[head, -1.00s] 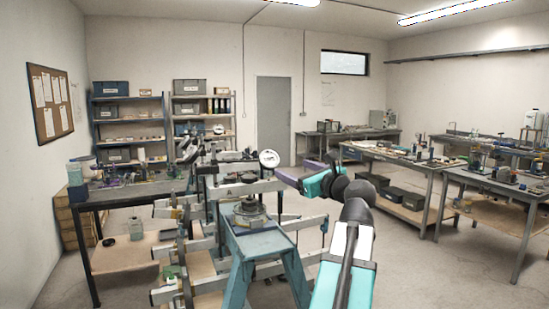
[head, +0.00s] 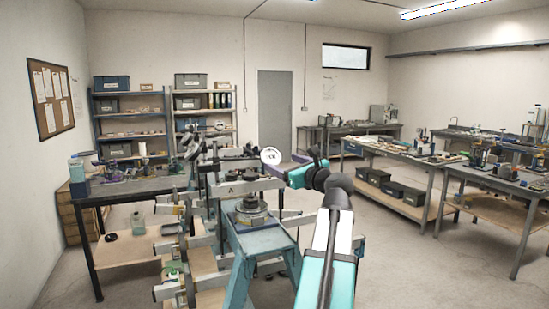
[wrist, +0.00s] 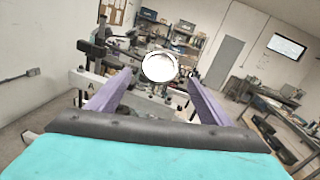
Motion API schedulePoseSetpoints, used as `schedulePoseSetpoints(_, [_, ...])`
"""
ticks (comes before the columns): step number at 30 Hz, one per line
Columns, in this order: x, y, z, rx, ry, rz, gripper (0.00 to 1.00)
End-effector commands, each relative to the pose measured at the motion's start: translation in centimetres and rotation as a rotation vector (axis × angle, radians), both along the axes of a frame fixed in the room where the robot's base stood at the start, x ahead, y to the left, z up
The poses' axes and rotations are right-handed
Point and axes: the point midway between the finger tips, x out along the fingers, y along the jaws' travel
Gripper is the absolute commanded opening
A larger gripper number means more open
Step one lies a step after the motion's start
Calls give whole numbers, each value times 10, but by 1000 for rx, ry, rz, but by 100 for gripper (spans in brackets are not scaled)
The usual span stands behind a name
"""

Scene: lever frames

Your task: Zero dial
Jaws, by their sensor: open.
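A round white-faced dial (head: 271,155) with a pale rim stands at the top of the lever frame, in the middle of the head view. It also shows in the wrist view (wrist: 160,67), between and beyond the two purple fingers; its face is washed out and I cannot read a needle. My gripper (head: 284,168) is open, close to the dial in the head view. In the wrist view my gripper (wrist: 150,85) has its fingers spread wide with nothing between them. I cannot tell whether a finger touches the dial.
The lever frame has a beam marked A (head: 232,190) and a blue stand (head: 262,245) with a round stack of weights (head: 251,212). A dark table (head: 140,187) stands at left. Benches (head: 400,160) with tools stand at right.

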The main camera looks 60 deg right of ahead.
Motion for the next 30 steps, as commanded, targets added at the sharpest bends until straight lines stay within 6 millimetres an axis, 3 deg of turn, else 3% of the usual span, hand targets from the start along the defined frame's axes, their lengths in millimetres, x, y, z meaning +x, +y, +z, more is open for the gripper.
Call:
schedulePoseSetpoints(13, [52, -29, 2, 0, 1, -1, 73])
schedulePoseSetpoints(27, [60, -33, 0, 0, 1, -2, 73])
schedulePoseSetpoints(30, [60, -33, 0, 0, 1, -2, 60])
